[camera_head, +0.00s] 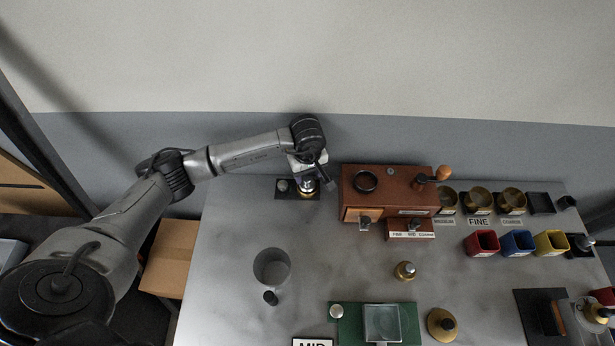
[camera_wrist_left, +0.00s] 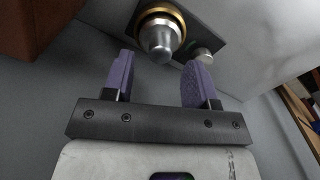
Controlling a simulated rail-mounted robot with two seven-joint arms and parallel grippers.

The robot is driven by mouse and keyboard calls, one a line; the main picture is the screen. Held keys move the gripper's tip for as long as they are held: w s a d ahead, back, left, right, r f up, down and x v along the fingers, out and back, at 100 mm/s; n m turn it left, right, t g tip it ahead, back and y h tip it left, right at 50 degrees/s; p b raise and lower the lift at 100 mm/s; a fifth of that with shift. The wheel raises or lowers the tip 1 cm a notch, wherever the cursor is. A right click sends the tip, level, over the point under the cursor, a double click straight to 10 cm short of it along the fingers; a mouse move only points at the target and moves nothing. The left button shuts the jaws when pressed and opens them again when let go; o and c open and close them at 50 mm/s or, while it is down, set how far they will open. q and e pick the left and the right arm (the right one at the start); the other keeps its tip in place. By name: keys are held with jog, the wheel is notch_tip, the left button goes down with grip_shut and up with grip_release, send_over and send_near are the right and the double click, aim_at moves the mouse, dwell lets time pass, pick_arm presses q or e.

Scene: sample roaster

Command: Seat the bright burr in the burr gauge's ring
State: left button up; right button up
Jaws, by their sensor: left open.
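The bright burr (camera_wrist_left: 161,42) is a silver cone-like piece in the left wrist view, with a brass ring (camera_wrist_left: 160,14) around its wide end. I cannot tell how fully it sits in the ring. The ring is on a dark plate (camera_wrist_left: 199,40), which I take for the burr gauge; a small silver knob stands beside it. In the head view the plate (camera_head: 284,195) is at the table's back left, with the burr (camera_head: 307,185) partly under my left gripper (camera_head: 314,170). My left gripper (camera_wrist_left: 160,62) is open, its purple fingers apart on either side of the burr, seemingly not touching it.
A brown wooden box (camera_head: 400,182) with a crank stands just right of the gauge. A grey cup (camera_head: 271,266), a small brass piece (camera_head: 404,270) and a green mat (camera_head: 348,328) are nearer the front. Brass cups and coloured bins fill the right. The table's left middle is mostly clear.

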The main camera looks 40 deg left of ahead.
aim_at(307, 178)
pick_arm(q)
notch_tip(307, 178, up, 9)
jog(key=shift+f, duration=0.15)
dwell(0.7)
